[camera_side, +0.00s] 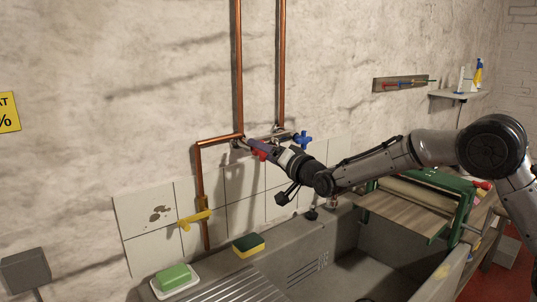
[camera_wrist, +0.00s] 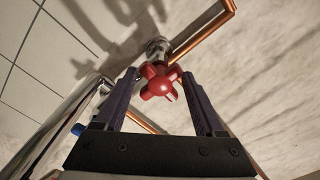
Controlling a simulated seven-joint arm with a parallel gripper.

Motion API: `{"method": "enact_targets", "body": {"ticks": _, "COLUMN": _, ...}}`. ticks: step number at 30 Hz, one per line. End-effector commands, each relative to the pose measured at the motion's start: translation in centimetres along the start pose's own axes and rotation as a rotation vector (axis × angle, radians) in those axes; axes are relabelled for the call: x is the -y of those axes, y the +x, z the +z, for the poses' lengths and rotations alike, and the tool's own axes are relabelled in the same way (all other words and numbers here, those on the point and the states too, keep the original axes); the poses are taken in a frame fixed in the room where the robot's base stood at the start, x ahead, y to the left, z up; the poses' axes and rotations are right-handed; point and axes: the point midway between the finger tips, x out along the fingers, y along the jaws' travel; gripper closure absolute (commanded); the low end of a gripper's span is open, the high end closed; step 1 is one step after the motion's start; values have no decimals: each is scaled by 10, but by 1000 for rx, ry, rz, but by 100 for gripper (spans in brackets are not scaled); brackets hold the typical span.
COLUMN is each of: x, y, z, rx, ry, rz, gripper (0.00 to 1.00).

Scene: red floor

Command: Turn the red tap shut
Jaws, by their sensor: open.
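The red tap (camera_wrist: 157,82) has a cross-shaped handle on a chrome stem. In the wrist view it lies between the tips of my two fingers, with a gap visible on each side. My gripper (camera_wrist: 160,88) is open, one finger to the left and one to the right of the handle. In the side view the red tap (camera_side: 259,155) shows only as a small red patch beside my gripper (camera_side: 256,149), which reaches to the wall fitting from the right. The fingertips partly hide the fitting there.
A blue tap (camera_side: 304,139) is just right of my gripper. Copper pipes (camera_side: 238,60) run up the wall, and a yellow valve (camera_side: 195,218) is lower left. Below are a grey sink (camera_side: 320,245), a sponge (camera_side: 248,245) and green soap (camera_side: 173,277).

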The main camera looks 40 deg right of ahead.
Motion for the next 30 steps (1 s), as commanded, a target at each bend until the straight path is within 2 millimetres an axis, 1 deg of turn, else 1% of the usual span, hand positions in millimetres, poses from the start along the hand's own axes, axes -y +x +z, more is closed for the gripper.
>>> {"method": "enact_targets", "body": {"ticks": 5, "x": 1, "y": -14, "z": -1, "rx": -1, "ry": 0, "rz": -1, "gripper": 29}}
{"method": "enact_targets", "body": {"ticks": 8, "x": 0, "y": -30, "z": 0, "rx": 1, "ry": 0, "rz": 0, "gripper": 29}}
{"method": "enact_targets", "body": {"ticks": 18, "x": 1, "y": -97, "z": 0, "rx": 0, "ry": 0, "rz": -1, "gripper": 29}}
{"method": "enact_targets", "body": {"ticks": 21, "x": 1, "y": -113, "z": 0, "rx": -1, "ry": 0, "rz": -1, "gripper": 29}}
{"method": "enact_targets", "body": {"ticks": 25, "x": 1, "y": -128, "z": 0, "rx": -1, "ry": 0, "rz": -1, "gripper": 29}}
{"method": "enact_targets", "body": {"ticks": 30, "x": 0, "y": -137, "z": 0, "rx": 0, "ry": 0, "rz": 0, "gripper": 29}}
